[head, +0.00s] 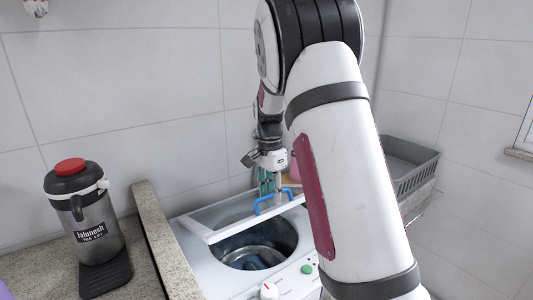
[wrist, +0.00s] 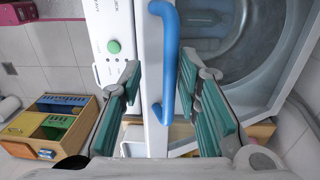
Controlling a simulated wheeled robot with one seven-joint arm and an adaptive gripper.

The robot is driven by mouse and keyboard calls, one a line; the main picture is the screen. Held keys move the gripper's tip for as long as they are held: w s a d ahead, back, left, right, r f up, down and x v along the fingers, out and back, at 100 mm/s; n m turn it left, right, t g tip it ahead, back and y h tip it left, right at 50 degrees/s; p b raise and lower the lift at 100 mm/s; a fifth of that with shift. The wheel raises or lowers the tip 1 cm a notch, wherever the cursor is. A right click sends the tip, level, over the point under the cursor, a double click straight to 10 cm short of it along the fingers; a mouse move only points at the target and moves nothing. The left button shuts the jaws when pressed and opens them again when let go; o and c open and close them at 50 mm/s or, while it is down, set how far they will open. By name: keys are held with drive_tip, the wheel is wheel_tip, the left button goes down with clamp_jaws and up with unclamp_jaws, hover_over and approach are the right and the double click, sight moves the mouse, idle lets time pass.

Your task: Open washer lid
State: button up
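The white washer (head: 190,262) stands below my arm, with its dark round drum opening (head: 258,243) showing. Its lid (head: 228,233), a white frame with a clear pane, is tilted partly up over the opening. A blue handle (head: 265,205) sits on the lid's front edge. My gripper (head: 270,187) is at the handle, pointing down. In the wrist view the teal fingers of my gripper (wrist: 159,65) are spread apart, with the blue handle (wrist: 170,65) between them and no clear grip on it. Part of the washer is hidden behind my arm.
A steel jug with a red cap (head: 92,220) stands on the granite counter (head: 150,225) at left. A grey basket (head: 410,165) is at right behind my arm. The wrist view shows a wooden box with coloured compartments (wrist: 55,120) at left. Tiled walls close off the back.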

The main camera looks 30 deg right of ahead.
drive_tip(key=w+r+p, duration=0.1)
drive_tip(key=w+r, duration=0.2)
drive_tip(key=r, duration=1)
drive_tip(key=shift+w+r, duration=0.25)
drive_tip(key=shift+w, duration=0.05)
idle(0.7)
idle(0.4)
